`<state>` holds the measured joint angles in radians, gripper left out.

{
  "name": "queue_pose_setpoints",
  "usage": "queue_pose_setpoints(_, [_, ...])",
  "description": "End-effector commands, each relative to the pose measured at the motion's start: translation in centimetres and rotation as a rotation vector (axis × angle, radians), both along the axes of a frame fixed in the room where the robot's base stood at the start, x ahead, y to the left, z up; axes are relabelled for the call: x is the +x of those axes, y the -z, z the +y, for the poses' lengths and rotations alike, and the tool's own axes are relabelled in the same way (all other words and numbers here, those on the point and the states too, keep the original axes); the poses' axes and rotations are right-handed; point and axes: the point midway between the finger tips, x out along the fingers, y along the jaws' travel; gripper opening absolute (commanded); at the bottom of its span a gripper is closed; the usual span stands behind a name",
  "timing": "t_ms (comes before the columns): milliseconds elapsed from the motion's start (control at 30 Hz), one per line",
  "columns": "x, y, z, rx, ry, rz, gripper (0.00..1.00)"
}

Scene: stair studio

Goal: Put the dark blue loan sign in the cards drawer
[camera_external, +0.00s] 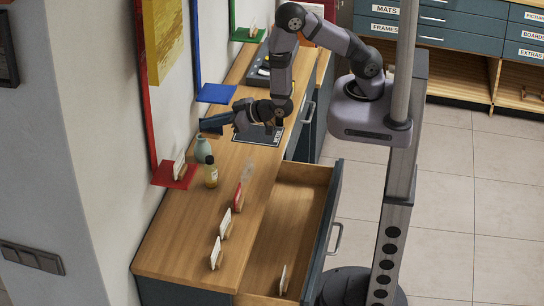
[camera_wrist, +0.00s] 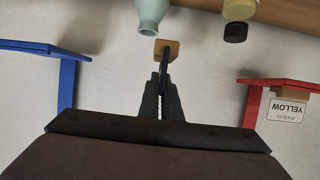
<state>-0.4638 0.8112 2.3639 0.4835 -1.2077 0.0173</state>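The dark blue sign (camera_wrist: 166,62) shows edge-on in the wrist view, with a small wooden foot (camera_wrist: 168,48). My gripper (camera_wrist: 165,84) has its fingers close together on both sides of the thin sign. In the external view my gripper (camera_external: 226,120) is low over the back of the counter by the wall, and the sign's dark shape (camera_external: 210,126) is there. Its lettering is hidden, and I cannot tell whether its foot touches the counter. A drawer (camera_external: 290,222) at the front stands pulled open, with a small white card (camera_external: 283,279) in it; its front label is hidden.
A green vase (camera_external: 203,149) and a small bottle (camera_external: 211,172) stand near my gripper. Several card stands line the counter's (camera_external: 185,235) front part. Red (camera_external: 175,175) and blue (camera_external: 216,93) wall shelves flank the spot. A dark tray (camera_external: 258,135) lies right of it.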

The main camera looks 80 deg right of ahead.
Motion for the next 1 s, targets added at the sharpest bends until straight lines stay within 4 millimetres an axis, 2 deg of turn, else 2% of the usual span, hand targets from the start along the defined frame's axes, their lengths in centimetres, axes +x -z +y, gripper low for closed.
queue_pose_setpoints(167, [0.0, -1.2, 3.3, 0.000, -0.216, 0.001, 0.00])
queue_pose_setpoints(333, [-1.1, -2.2, 6.7, 0.000, -0.429, 0.000, 0.00])
queue_pose_setpoints(367, [-1.7, -0.9, 7.1, -0.001, -0.467, 0.006, 0.00])
queue_pose_setpoints(467, [-3.5, 0.5, 9.0, 0.001, -0.594, 0.006, 0.00])
queue_pose_setpoints(667, [-8.5, 3.3, 12.3, 0.001, -0.864, 0.005, 0.00])
queue_pose_setpoints(867, [-15.5, 5.5, 15.1, 0.002, -1.160, 0.004, 0.00])
queue_pose_setpoints(1000, [-19.6, 9.7, 15.9, 0.003, -1.297, 0.007, 0.00])
